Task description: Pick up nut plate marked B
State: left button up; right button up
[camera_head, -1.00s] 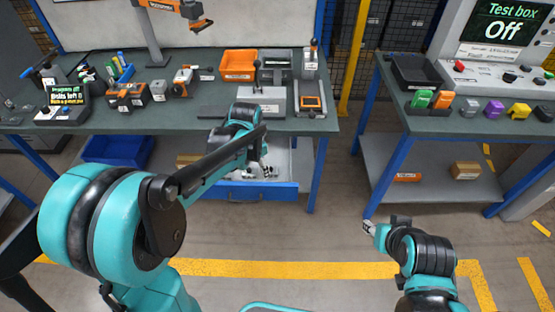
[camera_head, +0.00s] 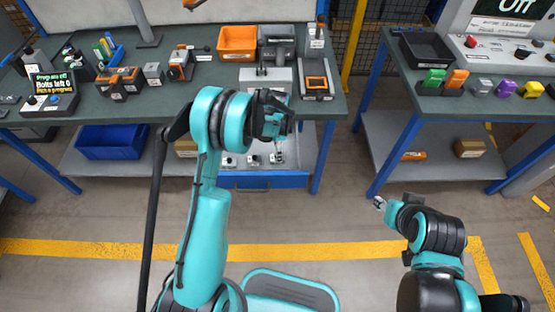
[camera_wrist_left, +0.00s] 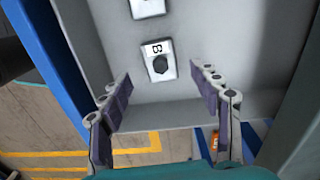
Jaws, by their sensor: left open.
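The nut plate marked B (camera_wrist_left: 157,60) is a small light plate with a dark nut on it, lying on the grey floor of the open blue drawer (camera_head: 262,182). Another nut plate (camera_wrist_left: 147,7) lies beyond it, cut off by the frame's top edge, its mark out of view. My left gripper (camera_wrist_left: 163,76) is open and empty, with its fingers on either side of plate B in the picture, apparently above it. In the head view the left wrist hides part of the drawer. My right gripper (camera_head: 379,203) is right of the drawer, over the floor, too small to judge.
The drawer hangs under the green workbench (camera_head: 190,108), which carries tools, an orange bin (camera_head: 237,43) and a small screen (camera_head: 48,88). A blue bin (camera_head: 111,142) stands on the lower shelf. A second bench (camera_head: 480,107) stands right. The floor between is clear.

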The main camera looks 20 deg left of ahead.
pick_arm(q)
notch_tip(320, 180, down, 4)
jog(key=shift+a+r+b, duration=0.15)
jog(key=shift+b, duration=0.45)
jog(key=shift+r, duration=0.1)
jog(key=c, duration=1.4)
grip_shut()
jog(key=shift+r, duration=0.15)
